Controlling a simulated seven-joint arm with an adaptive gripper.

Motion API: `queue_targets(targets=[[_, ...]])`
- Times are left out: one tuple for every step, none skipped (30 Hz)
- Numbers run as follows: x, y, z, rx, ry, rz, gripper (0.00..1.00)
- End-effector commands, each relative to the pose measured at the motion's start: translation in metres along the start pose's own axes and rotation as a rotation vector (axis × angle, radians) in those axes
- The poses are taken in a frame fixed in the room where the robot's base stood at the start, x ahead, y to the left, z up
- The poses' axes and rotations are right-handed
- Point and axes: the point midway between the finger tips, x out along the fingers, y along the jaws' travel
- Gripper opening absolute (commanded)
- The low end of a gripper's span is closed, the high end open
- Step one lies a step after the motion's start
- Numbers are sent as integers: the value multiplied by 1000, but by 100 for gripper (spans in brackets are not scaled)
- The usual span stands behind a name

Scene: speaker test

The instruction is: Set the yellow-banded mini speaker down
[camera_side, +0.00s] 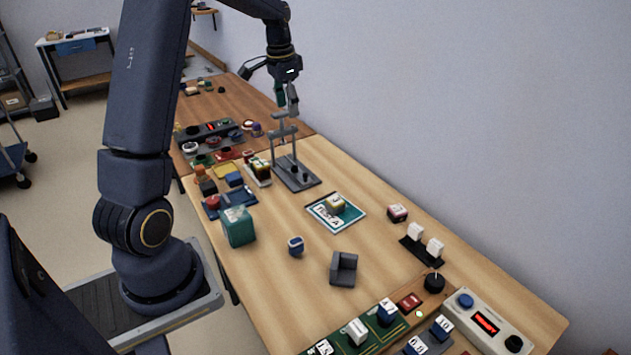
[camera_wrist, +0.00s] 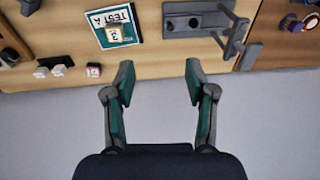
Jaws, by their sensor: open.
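A small cube with a yellow band (camera_side: 337,203), which appears to be the yellow-banded mini speaker, stands on the TEST A mat (camera_side: 352,222) on the wooden table. The cube also shows in the wrist view (camera_wrist: 114,35), with a 3 on its top, on the same mat (camera_wrist: 131,38). My gripper (camera_side: 273,85) is raised high above the table near the wall, behind and to the left of the cube in the side view. In the wrist view my gripper (camera_wrist: 159,80) has its fingers spread, with nothing between them.
A grey stand with an upright post (camera_side: 283,137) rises below my gripper. A teal cube (camera_side: 239,226), a small blue item (camera_side: 296,245) and a grey block (camera_side: 343,268) stand around the mat. A control box (camera_side: 487,320) sits at the front right. Bare table surrounds the mat.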

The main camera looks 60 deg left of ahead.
Motion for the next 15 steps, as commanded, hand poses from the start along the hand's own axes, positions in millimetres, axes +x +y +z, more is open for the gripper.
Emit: queue_targets(targets=[[-29,35,2,11,37,-15,56],[-43,54,5,10,57,-20,56],[-59,79,12,8,84,-24,56],[-70,98,19,8,105,-25,56],[-80,116,27,7,126,-26,56],[-92,139,40,6,154,-24,56],[-98,155,50,4,176,-22,56],[-104,170,61,3,198,-18,56],[-110,189,77,1,226,-10,56],[-113,202,89,-1,246,-3,56],[-114,213,101,-3,265,5,56],[-115,226,116,-6,289,16,56],[-114,234,127,-8,305,24,56],[-113,241,136,-10,319,33,56],[-111,249,148,-12,334,44,56]])
